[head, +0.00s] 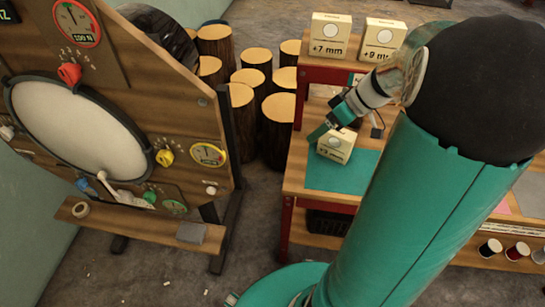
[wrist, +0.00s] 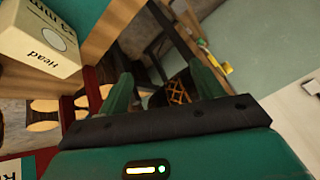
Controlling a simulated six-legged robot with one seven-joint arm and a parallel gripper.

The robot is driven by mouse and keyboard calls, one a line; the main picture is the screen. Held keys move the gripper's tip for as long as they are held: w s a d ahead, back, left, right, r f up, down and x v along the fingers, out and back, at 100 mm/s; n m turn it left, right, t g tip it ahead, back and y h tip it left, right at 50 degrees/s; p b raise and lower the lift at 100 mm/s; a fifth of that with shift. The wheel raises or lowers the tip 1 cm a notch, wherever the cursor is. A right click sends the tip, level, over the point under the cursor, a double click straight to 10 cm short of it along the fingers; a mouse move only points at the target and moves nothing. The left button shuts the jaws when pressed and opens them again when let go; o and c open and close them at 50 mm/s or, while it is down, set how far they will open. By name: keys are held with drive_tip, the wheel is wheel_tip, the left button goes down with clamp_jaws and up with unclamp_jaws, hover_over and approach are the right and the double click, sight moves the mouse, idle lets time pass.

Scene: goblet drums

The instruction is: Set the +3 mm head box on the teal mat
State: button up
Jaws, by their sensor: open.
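The cream head box (head: 333,149), whose front label seems to read +3 mm, sits upright on the teal mat (head: 335,178), near its back edge. In the wrist view the same box (wrist: 40,45) shows at the upper left with its "Head" label, and a teal strip of the mat (wrist: 85,12) lies beside it. My gripper (wrist: 162,88) is open, with nothing between its fingers. It is apart from the box, off to one side. In the head view my gripper (head: 322,131) shows close behind and left of the box, partly hidden.
Two more head boxes, +7 mm (head: 330,36) and +9 mm (head: 383,39), stand on the raised shelf behind. Several log stools (head: 258,60) stand left of the bench. A wooden panel (head: 120,110) with a drum head and gauges is at the left.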

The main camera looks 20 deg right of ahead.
drive_tip(key=s+a+r+m+h, duration=0.1)
drive_tip(key=s+a+r+h, duration=0.1)
drive_tip(key=a, duration=0.4)
drive_tip(key=s+a+r+m+t+h, duration=0.1)
drive_tip(key=s+a+r+m+h, duration=0.1)
drive_tip(key=s+a+r, duration=0.2)
drive_tip(key=s+a+r+m+h, duration=0.2)
drive_tip(key=s+a, duration=0.3)
drive_tip(key=a, duration=0.4)
drive_tip(key=shift+a+r+t, duration=0.25)
drive_tip(key=shift+r+t, duration=0.15)
drive_tip(key=shift+r, duration=0.5)
drive_tip(key=c, duration=0.7)
drive_tip(key=shift+o, duration=0.2)
drive_tip(key=shift+d, duration=0.1)
drive_tip(key=shift+d, duration=0.1)
